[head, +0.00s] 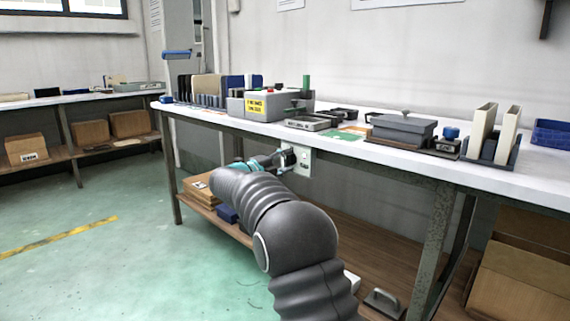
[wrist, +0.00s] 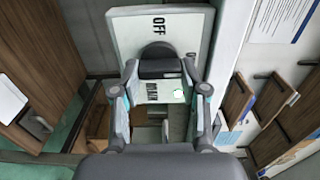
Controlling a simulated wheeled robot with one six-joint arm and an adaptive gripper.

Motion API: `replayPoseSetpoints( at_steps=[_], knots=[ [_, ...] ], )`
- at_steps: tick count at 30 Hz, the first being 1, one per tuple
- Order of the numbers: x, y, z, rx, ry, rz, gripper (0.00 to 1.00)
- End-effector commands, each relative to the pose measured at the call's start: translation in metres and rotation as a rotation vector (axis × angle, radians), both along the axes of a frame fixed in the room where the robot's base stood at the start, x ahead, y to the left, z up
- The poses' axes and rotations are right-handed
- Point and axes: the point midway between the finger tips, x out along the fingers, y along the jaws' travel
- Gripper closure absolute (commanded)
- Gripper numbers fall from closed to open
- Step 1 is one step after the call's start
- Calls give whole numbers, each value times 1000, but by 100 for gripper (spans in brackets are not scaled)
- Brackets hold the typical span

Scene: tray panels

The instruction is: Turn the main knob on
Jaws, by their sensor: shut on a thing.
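A pale panel (head: 303,161) hangs at the front edge of the workbench. In the wrist view the panel (wrist: 190,38) fills the upper middle, with "OFF" printed sideways near its top. A dark round knob (wrist: 158,52) sits on it below that print. A second label (wrist: 152,91), hard to read, is lower on the panel. My gripper (wrist: 161,69) is shut on the knob, one finger on each side. In the head view my gripper (head: 287,159) is at the panel's left side; the knob is hidden there.
The white workbench top (head: 345,145) is above my gripper. It carries a grey box with a yellow label (head: 263,104), a lidded grey tray (head: 402,128) and upright cream panels (head: 483,128). A lower wooden shelf (head: 360,243) holds boxes. Green floor is free at left.

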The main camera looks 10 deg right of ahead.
Motion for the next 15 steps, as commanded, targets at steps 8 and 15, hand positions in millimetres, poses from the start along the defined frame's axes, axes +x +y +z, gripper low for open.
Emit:
replayPoseSetpoints(
  at_steps=[8,15],
  knots=[
    [0,0,0,8,-10,0,91],
    [0,0,0,8,-10,0,46]
  ],
)
